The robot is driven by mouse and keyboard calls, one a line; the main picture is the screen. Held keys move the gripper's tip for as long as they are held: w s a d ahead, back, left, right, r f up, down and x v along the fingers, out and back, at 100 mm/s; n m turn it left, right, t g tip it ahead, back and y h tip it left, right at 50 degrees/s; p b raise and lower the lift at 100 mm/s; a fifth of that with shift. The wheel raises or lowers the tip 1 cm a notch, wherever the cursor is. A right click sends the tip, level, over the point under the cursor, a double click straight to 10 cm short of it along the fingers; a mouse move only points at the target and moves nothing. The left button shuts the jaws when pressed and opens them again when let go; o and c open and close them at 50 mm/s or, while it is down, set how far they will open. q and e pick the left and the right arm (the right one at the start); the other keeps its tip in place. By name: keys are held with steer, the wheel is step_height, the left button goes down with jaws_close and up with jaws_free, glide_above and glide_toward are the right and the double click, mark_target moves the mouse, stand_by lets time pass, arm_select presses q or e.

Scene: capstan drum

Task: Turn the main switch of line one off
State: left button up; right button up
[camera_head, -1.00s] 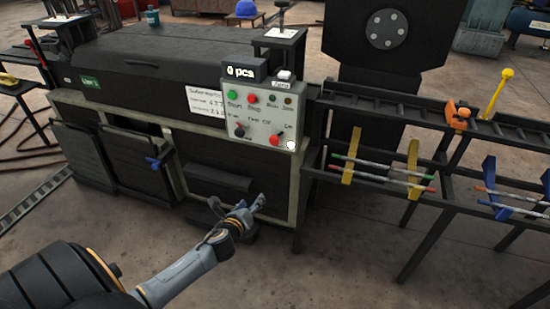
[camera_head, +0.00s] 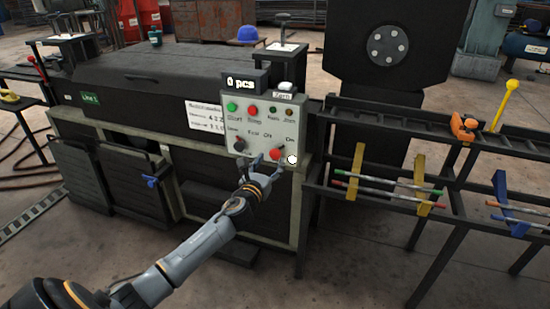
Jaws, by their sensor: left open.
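A grey control panel (camera_head: 264,123) stands on the front of the machine, which carries a green line label (camera_head: 90,98) that seems to read "Line 1". At its lower right is a red rotary switch (camera_head: 275,153) with "Off" and "On" marked above it. Its dark handle seems to point up and right, toward "On". A black knob (camera_head: 240,145) is at the lower left. My left gripper (camera_head: 266,163) is open, just below and left of the red switch in the picture. One finger is close to the switch; I cannot tell if they touch. My right gripper is not in view.
The panel also has a green button (camera_head: 231,107), a red button (camera_head: 252,111) and a white round spot (camera_head: 292,159) at its lower right corner. A counter display (camera_head: 240,84) sits above. A dark rack (camera_head: 390,197) with rods stands to the right.

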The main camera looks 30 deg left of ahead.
mark_target(274, 157)
arm_select(q)
steer(key=x, duration=0.3)
steer(key=shift+w+a+b, duration=0.1)
steer(key=shift+w+b, duration=0.2)
steer(key=shift+w, duration=0.05)
steer(key=shift+w+a, duration=0.1)
steer(key=shift+w, duration=0.35)
steer(key=c, duration=1.1)
steer(key=shift+c, duration=0.2)
